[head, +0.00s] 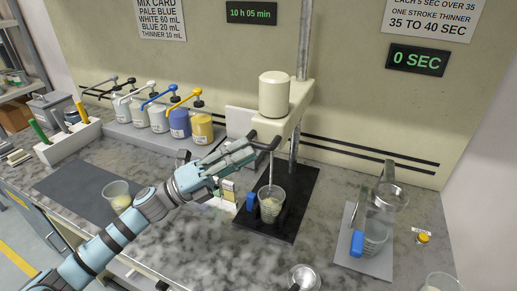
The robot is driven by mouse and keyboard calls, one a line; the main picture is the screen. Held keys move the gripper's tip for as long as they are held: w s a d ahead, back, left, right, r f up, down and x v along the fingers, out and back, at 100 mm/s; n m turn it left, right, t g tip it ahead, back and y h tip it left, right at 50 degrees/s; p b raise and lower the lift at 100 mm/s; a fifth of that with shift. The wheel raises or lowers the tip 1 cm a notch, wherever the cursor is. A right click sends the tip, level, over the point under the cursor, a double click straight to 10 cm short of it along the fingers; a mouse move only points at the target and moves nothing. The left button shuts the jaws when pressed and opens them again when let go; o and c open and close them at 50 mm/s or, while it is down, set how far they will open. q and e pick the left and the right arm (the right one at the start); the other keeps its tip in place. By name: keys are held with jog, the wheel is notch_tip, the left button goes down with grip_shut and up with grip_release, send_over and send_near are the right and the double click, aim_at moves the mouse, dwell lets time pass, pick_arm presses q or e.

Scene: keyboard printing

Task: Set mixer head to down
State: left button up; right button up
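The mixer has a cream motor housing (274,95) on a cream head (272,126), carried on a grey post at the back. A thin stirring shaft (271,168) hangs from the head, its lower end at or inside a clear cup (271,206) on the black base (257,226). A dark handle (266,143) sticks out at the head's front left. My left gripper (249,153) reaches in from the left, its fingertips close beside the handle. Whether they touch it or close on it is unclear. My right gripper is not in view.
A blue block (252,202) sits beside the mixer cup. Another clear cup (117,194) stands near my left arm. Pump containers (180,123) line the wall. A viscosity stand (366,238) is at right. A metal cup (304,278) is at the front.

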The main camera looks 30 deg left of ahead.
aim_at(259, 145)
pick_arm(q)
jog(key=x, duration=0.1)
jog(key=p+x, duration=0.1)
jog(key=x, duration=0.1)
jog(key=shift+w+a+r, duration=0.15)
jog(key=shift+w+r, duration=0.1)
jog(key=shift+w, duration=0.1)
jog(key=shift+w+d+r+p, duration=0.15)
jog(key=shift+w+d+p, duration=0.15)
jog(key=shift+d, duration=0.1)
jog(key=shift+s, duration=0.25)
jog(key=shift+w, duration=0.15)
grip_shut()
